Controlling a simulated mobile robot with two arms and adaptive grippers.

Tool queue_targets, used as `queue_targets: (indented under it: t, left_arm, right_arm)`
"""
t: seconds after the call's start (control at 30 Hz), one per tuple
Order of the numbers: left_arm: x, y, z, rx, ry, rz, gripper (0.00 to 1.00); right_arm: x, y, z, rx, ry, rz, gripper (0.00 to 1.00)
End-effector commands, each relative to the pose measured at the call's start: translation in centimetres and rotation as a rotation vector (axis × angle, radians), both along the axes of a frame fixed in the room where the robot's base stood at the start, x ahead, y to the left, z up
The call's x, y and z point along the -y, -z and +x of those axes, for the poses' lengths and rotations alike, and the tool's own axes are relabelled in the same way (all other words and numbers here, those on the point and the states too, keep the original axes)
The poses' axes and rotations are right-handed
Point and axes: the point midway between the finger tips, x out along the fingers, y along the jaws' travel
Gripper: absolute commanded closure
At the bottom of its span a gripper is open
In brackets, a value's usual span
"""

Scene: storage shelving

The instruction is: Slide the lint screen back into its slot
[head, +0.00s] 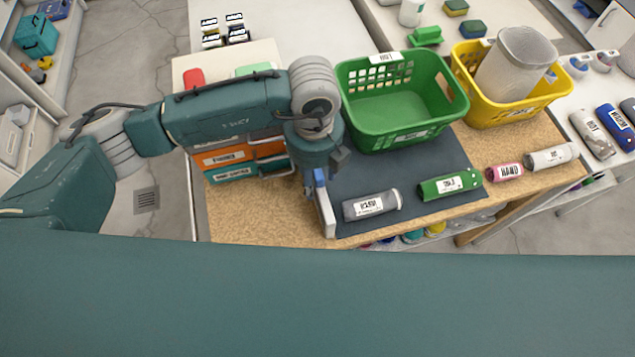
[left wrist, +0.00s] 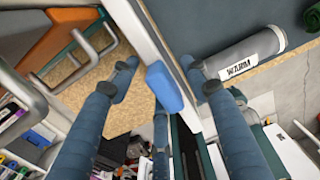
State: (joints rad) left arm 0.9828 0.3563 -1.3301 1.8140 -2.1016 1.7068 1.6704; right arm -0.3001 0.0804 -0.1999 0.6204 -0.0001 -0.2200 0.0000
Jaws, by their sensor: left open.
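The lint screen appears to be the thin pale-framed panel (head: 327,215) with a blue tab, at the left edge of the dark mat. In the left wrist view its frame (left wrist: 142,32) runs diagonally, with the blue tab (left wrist: 165,88) near the middle. My left gripper (head: 314,186) is directly above the panel, partly hiding it. In the left wrist view my left gripper (left wrist: 165,78) is open, with one finger on each side of the tab and visible gaps between. I cannot make out the slot for certain. My right gripper is not in view.
A grey roll (head: 371,204) and a green roll (head: 449,185) lie on the dark mat (head: 415,165), right of the panel. A green basket (head: 400,125) and a yellow basket (head: 515,110) stand behind. Orange and teal drawers (head: 230,170) stand close left of my gripper.

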Motion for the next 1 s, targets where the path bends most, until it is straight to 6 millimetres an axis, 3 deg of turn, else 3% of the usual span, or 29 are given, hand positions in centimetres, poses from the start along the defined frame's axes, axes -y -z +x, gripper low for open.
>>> queue_targets:
  t: [0.27,0.5,0.8,1.0]
  left_arm:
    - [-0.1,2.2,-0.1,-0.004,0.000,0.003,0.53]
    - [0.1,5.7,-0.1,-0.001,0.001,0.001,0.53]
    - [0.1,6.4,0.0,0.001,0.004,-0.001,0.53]
    - [0.1,6.4,0.0,0.001,0.003,-0.001,0.93]
  right_arm:
    - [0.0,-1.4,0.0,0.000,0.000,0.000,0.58]
    - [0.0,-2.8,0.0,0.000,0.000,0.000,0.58]
    - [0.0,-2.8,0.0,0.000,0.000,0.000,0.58]
    - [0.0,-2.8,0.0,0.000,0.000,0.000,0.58]
